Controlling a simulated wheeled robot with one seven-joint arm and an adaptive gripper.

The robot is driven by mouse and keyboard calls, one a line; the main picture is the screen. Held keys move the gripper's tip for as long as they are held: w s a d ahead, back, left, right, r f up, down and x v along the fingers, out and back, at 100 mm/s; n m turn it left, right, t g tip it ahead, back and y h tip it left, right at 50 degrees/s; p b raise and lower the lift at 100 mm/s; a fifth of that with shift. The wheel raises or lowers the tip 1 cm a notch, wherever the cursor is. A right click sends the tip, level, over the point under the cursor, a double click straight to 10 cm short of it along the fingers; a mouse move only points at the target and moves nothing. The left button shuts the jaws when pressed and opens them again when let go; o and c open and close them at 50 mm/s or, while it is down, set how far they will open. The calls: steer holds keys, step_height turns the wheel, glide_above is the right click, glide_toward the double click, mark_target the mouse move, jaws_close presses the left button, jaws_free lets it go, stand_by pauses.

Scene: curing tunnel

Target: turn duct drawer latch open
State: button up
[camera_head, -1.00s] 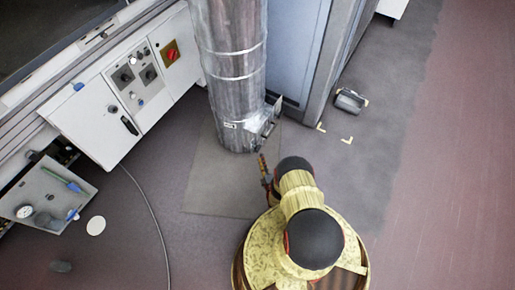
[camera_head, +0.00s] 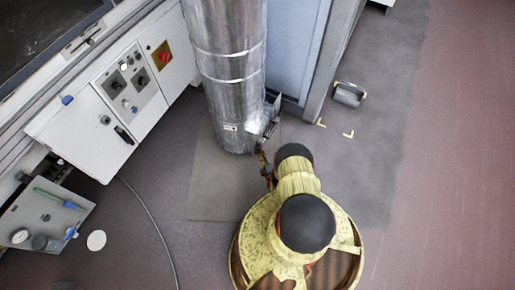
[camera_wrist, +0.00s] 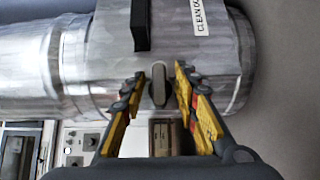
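The silver duct (camera_head: 228,75) stands upright in the head view and runs sideways across the wrist view (camera_wrist: 105,50). The drawer front on the duct (camera_wrist: 185,55) carries a black handle (camera_wrist: 140,25), a white label with partly cut-off lettering, and a small grey oval latch (camera_wrist: 158,84). The latch's long side runs up and down in the wrist view. My gripper (camera_wrist: 157,74) is open, with one yellow-and-black finger on each side of the latch. Gaps show between latch and fingers; contact is not visible. In the head view my gripper (camera_head: 264,160) is small beside the duct's lower end.
A white control cabinet (camera_head: 90,130) with knobs and a red switch stands left of the duct. A tray (camera_head: 45,215) with small items is at lower left. A cable lies on the floor. A grey cylinder (camera_head: 348,94) sits among yellow floor marks at right.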

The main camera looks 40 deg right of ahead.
steer(key=shift+c, duration=1.4)
jaws_close()
